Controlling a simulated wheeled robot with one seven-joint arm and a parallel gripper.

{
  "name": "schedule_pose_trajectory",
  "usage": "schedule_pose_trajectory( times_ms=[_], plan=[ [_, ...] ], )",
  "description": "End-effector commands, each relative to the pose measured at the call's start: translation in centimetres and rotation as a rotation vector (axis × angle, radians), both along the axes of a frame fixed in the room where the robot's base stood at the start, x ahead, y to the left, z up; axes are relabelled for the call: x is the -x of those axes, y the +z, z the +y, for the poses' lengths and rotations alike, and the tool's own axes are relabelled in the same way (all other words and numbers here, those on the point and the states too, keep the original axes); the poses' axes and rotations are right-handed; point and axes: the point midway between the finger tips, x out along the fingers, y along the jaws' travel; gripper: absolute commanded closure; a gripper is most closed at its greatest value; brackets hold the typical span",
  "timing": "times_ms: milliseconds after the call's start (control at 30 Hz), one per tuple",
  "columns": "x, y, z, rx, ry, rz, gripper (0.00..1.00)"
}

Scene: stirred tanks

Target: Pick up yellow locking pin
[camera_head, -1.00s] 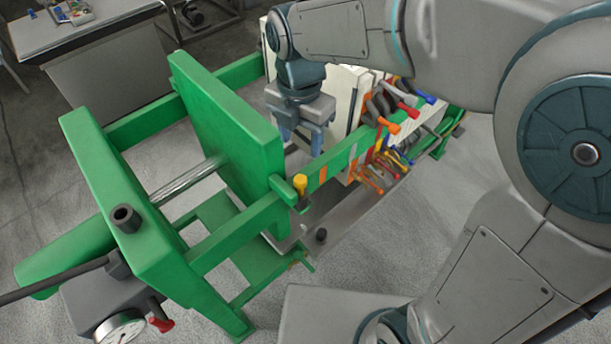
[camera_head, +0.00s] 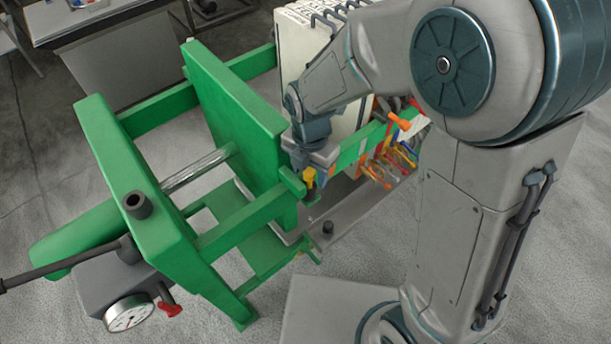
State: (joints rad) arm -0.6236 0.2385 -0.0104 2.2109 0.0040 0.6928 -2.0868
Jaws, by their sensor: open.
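The yellow locking pin (camera_head: 309,177) stands upright at the near side rail of the green press frame (camera_head: 237,207), beside the thick green plate. My gripper (camera_head: 316,172) points down right at the pin and is open. Its wrist and body hide part of the pin's surroundings. I cannot tell whether the fingers stand around the pin or just behind it, nor whether they touch it.
White filter plates (camera_head: 306,50) stand behind my arm. Several coloured valve handles (camera_head: 385,165) stick out along the rail to the right. A pressure gauge (camera_head: 129,313) is at the lower left. A bench (camera_head: 115,55) stands at the back left.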

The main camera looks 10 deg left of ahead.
Motion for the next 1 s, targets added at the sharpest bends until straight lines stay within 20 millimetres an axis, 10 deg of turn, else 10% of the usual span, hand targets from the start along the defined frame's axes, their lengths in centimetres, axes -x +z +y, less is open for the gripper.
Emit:
schedule_pose_trajectory(
  times_ms=[333, 500, 1000],
  plan=[
    [0.0, -0.9, 0.0, -0.001, -0.001, 0.0, 0.48],
    [0.0, -0.9, 0.0, -0.001, 0.0, 0.0, 0.95],
    [-0.1, 0.0, 0.1, -0.003, 0.0, -0.004, 0.96]
  ],
)
